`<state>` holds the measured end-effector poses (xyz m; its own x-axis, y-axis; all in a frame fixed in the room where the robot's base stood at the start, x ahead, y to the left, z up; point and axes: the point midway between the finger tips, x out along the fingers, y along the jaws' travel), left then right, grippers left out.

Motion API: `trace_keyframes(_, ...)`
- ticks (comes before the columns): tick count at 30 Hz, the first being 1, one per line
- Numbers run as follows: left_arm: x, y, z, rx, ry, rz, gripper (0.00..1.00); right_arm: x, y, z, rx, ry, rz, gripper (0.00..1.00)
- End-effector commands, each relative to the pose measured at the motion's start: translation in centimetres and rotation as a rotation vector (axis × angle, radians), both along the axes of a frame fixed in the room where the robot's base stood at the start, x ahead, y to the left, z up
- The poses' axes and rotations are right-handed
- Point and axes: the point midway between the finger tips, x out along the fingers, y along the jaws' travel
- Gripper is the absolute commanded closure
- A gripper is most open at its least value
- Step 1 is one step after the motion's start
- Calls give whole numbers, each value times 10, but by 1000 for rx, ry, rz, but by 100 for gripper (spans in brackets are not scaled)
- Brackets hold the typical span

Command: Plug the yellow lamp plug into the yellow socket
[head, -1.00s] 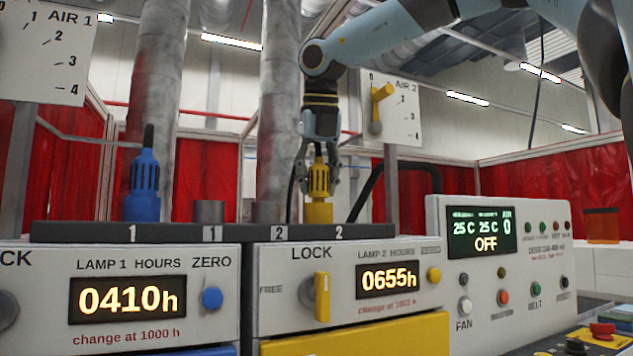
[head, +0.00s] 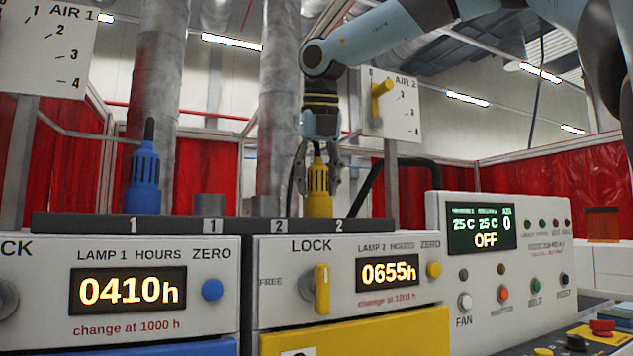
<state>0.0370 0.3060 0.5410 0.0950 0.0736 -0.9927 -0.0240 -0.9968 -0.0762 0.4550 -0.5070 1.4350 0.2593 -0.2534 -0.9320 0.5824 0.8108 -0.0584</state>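The yellow lamp plug (head: 318,181) is upright at the dark ledge above the LAMP 2 panel, with a black cable end on top. Its slotted body sits directly over a wider yellow part (head: 318,205) at the ledge marked 2, which looks like the yellow socket. No gap shows between them, but how deep the plug sits is hidden. My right gripper (head: 318,172) points down from above, its fingers on both sides of the plug, and looks shut on it. My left gripper is not in view.
A blue plug (head: 143,180) stands upright over position 1 on the dark ledge (head: 90,222). A short grey cylinder (head: 209,207) stands between. Large grey ducts (head: 276,100) rise behind. A control panel (head: 470,285) stands at right, and the AIR 2 dial board (head: 405,118) is behind my gripper.

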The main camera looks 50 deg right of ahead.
Motion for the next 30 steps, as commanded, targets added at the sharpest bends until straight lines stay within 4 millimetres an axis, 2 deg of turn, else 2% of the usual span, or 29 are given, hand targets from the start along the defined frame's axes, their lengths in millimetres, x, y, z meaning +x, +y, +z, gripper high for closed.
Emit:
trace_keyframes(1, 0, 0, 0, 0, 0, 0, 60, 0, 0, 0, 0, 0, 0, 53)
trace_keyframes(4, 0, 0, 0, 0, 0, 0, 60, 0, 0, 0, 0, 0, 0, 42)
trace_keyframes(12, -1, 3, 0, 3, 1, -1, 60, 0, 0, 1, 0, 0, 0, 42)
trace_keyframes(16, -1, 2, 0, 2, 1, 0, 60, -3, 3, 13, -2, -2, -1, 42)
trace_keyframes(30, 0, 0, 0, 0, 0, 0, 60, -75, 73, 12, -2, -1, 3, 42)
